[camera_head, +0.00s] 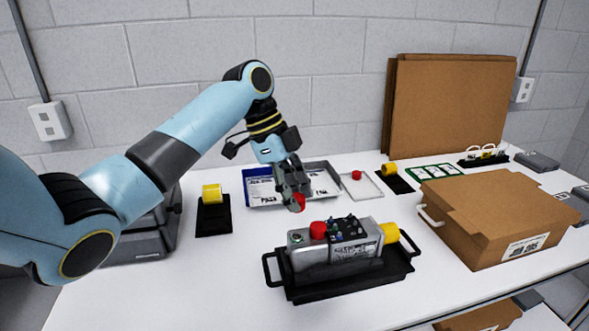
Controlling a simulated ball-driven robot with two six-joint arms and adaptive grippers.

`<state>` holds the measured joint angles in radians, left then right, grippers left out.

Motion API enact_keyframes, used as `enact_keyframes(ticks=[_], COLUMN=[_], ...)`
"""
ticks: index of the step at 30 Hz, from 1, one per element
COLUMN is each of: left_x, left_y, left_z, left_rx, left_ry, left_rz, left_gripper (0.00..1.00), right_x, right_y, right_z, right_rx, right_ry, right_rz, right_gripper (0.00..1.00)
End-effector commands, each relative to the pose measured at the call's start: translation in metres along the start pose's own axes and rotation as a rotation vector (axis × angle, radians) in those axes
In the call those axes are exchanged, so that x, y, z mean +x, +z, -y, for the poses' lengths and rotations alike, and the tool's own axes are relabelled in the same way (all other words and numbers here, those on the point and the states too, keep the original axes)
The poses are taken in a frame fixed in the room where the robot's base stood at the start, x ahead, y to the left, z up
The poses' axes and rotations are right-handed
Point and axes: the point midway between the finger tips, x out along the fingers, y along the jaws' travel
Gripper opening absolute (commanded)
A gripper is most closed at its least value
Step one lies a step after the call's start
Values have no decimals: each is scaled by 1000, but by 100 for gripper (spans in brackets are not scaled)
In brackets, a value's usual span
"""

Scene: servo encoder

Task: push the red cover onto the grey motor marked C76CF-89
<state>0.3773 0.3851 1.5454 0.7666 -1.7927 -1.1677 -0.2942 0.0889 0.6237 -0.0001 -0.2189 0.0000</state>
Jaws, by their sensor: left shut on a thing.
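My left gripper (293,195) comes in from the left and points down. It is shut on a red cover (299,202), which is partly hidden by the fingers. It holds the cover above and behind the left part of a grey motor (297,262). The motor lies in a black tray with handles (330,292) at the front middle. Another red part (318,230) sits on the motor's top, and a yellow part (390,232) is at its right end. The motor's label is too small to read. My right gripper is not in view.
A white tray (372,190) holds a small red piece (356,175). Black holders with yellow parts (212,194) stand left and right. A cardboard box (490,225) is at right. The table's front left is clear.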

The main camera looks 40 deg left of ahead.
Motion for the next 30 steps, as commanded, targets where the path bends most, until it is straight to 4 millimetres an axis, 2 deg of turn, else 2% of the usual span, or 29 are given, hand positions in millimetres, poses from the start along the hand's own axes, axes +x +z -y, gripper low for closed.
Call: enact_keyframes(ticks=[6, 13, 24, 30], left_x=[8, 23, 52, 61], left_y=[3, 9, 21, 25], left_z=[-2, -2, -1, -1], left_rx=[8, 7, 6, 5], left_ry=[4, 3, 2, 1], left_rz=[-1, -1, 0, -1], left_gripper=[22, 22, 22, 22], right_x=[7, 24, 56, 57], right_y=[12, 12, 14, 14], right_z=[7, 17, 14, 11], right_rx=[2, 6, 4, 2], right_ry=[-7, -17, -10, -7], right_rz=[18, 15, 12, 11], right_gripper=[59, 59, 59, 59])
